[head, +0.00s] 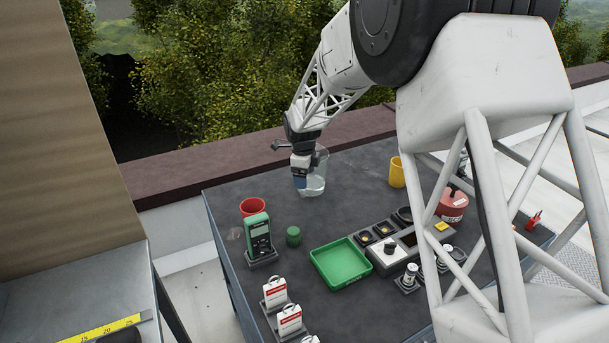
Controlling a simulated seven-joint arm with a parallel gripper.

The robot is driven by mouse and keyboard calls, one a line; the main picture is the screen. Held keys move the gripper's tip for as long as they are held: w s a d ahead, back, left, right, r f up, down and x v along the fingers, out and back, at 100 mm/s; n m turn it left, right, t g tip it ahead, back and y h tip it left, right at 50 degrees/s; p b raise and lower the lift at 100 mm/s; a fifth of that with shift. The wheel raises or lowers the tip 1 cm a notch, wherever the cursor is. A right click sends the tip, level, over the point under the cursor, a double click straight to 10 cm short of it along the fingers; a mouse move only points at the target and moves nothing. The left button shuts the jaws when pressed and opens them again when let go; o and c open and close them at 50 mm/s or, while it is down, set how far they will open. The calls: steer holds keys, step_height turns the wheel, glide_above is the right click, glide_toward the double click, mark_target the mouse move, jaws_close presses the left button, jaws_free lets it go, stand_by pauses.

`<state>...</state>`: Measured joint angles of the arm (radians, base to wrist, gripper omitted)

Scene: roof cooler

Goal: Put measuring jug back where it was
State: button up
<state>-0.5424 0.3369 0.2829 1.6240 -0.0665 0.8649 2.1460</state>
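The measuring jug (317,183) is a clear vessel with some pale liquid low inside. It appears upright at the far side of the dark table (240,190), in the head view. My gripper (300,184) points down at the jug's left side and overlaps it in the picture, covering its left part. The jug's handle is not clearly visible. The fingertips are small and partly hidden, so I cannot tell whether they are open or shut on the jug, nor whether the jug's base touches the table.
A red cup (252,207), green meter (259,237), green cylinder (293,236) and green tray (341,263) are nearer on the table. A yellow cup (397,172) and red container (453,206) stand right. Tagged items (275,292) stand in front. The table around the jug is mostly clear.

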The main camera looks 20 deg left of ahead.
steer(key=shift+r, duration=0.1)
steer(key=r, duration=1.2)
steer(key=shift+s+a, duration=0.15)
steer(key=shift+s, duration=0.2)
stand_by(0.7)
steer(key=shift+d+r, duration=0.1)
steer(key=shift+d, duration=0.1)
steer(key=s+d+r+n, duration=0.3)
steer(key=s+d+r, duration=0.15)
steer(key=d, duration=0.45)
steer(key=s+d+r+n+t, duration=0.1)
steer(key=s+d+r+n, duration=0.15)
steer(key=s+d, duration=0.5)
steer(key=s+d+r+n, duration=0.3)
steer(key=s+d+r, duration=0.1)
steer(key=d, duration=0.7)
steer(key=s+d+f+n, duration=0.2)
steer(key=s+d, duration=0.3)
steer(key=s, duration=0.4)
steer(key=s+d+f+n, duration=0.1)
steer(key=s+d+n, duration=0.3)
steer(key=s, duration=0.6)
steer(key=s+d+f+n+t, duration=0.1)
steer(key=s+d+f+n, duration=0.1)
steer(key=s+d, duration=0.6)
steer(key=shift+s+f+n, duration=0.35)
steer(key=shift+s+n, duration=0.2)
steer(key=shift+s, duration=0.45)
